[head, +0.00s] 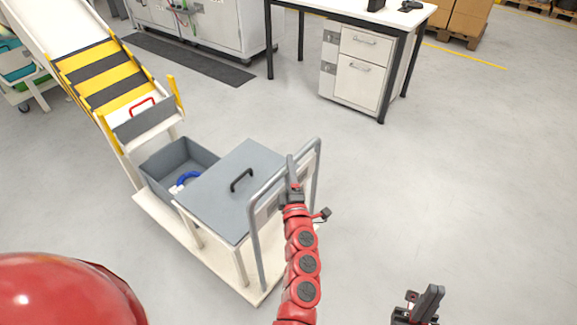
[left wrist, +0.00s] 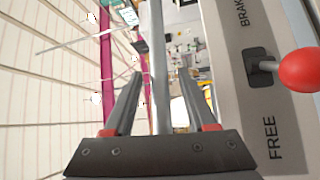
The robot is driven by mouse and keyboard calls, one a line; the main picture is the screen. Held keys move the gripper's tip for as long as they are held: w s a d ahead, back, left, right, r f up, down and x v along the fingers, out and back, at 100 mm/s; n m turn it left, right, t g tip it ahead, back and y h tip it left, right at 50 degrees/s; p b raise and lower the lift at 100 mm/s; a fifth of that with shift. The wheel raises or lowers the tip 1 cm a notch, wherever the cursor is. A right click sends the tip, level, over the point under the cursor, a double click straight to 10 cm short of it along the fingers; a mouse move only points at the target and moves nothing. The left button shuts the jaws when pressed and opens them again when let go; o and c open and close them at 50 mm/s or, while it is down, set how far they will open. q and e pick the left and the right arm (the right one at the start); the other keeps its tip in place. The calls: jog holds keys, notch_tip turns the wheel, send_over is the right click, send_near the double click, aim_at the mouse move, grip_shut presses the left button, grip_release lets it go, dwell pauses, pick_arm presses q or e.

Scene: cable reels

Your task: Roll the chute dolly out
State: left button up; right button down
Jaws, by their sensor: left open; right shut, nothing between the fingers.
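The chute dolly (head: 175,225) is a cream platform at the foot of a chute, carrying a grey bin (head: 160,163) and a stand with a grey top (head: 225,195). A grey tube push handle (head: 256,245) rises at its right end. My left gripper (head: 291,168) is at the handle's upper bar. In the left wrist view its open fingers (left wrist: 160,95) lie on either side of the grey tube (left wrist: 159,60). A brake panel with a red-knobbed lever (left wrist: 300,70) is beside it, marked FREE and partly cut-off BRAKE. My right gripper (head: 428,302) is shut and empty, away from the dolly.
The chute (head: 100,75) with yellow and black stripes ends above the bin, which holds a blue item (head: 188,180). A white desk (head: 350,15) with drawers stands behind. The floor (head: 470,170) to the right is clear. A red rounded shape fills the lower left.

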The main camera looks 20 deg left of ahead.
pick_arm(q)
jog(key=shift+w+a+r, duration=0.1)
jog(key=shift+w+a, duration=0.2)
jog(key=shift+w, duration=0.3)
grip_shut()
dwell(1.1)
